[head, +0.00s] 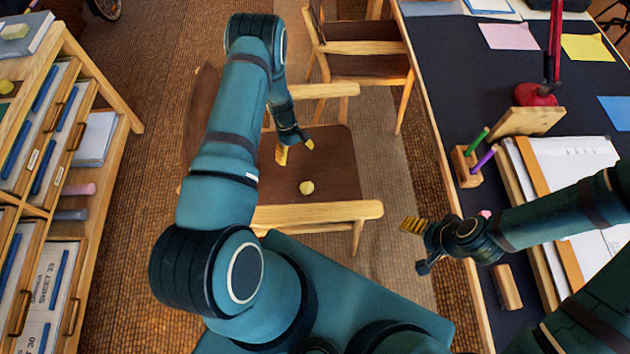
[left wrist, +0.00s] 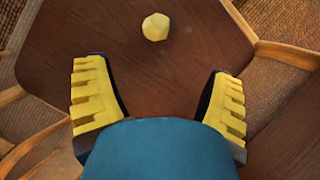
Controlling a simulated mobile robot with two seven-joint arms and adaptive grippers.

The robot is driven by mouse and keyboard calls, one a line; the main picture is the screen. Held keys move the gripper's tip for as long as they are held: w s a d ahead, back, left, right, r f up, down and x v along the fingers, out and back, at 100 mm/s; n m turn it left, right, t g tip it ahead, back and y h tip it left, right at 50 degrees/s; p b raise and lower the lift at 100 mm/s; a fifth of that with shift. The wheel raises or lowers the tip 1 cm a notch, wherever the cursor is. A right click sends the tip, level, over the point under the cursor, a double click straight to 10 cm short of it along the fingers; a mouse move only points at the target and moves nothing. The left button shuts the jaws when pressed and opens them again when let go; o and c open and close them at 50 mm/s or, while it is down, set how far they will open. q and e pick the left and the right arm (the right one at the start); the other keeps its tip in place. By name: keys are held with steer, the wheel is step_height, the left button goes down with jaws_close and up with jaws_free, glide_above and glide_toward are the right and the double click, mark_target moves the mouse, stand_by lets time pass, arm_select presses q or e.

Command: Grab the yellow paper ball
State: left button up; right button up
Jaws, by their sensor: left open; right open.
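The yellow paper ball (head: 306,188) lies on the dark brown seat of a wooden chair (head: 335,165). In the left wrist view the ball (left wrist: 155,27) is near the top centre, beyond the fingertips. My left gripper (head: 296,149) is open and empty above the seat, behind the ball in the head view. Its yellow-padded fingers (left wrist: 158,85) are spread wide with bare seat between them. My right gripper (head: 417,246) is open and empty beside the desk's left edge, well apart from the ball.
The chair's wooden armrest (head: 318,213) runs in front of the ball. Another chair (head: 360,65) stands behind. A dark-topped desk (head: 450,85) is at right with a red lamp (head: 535,95) and pen holder (head: 466,168). A wooden shelf (head: 95,85) stands at left.

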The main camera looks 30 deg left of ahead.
mark_target(305, 183)
arm_select(q)
steer(key=b+x, duration=0.1)
steer(key=x, duration=0.2)
steer(key=b+x, duration=0.1)
steer(key=x, duration=0.3)
steer(key=w+a+b+x, duration=0.1)
steer(key=x, duration=0.2)
steer(key=shift+s+d+f, duration=0.1)
steer(key=shift+d+f, duration=0.1)
steer(key=shift+f, duration=0.45)
steer(key=b+x, duration=0.1)
steer(key=x, duration=0.4)
steer(key=shift+a+f, duration=0.1)
steer(key=shift+f, duration=0.05)
steer(key=c, duration=0.8)
arm_select(e)
steer(key=f, duration=0.5)
steer(key=shift+w, duration=0.2)
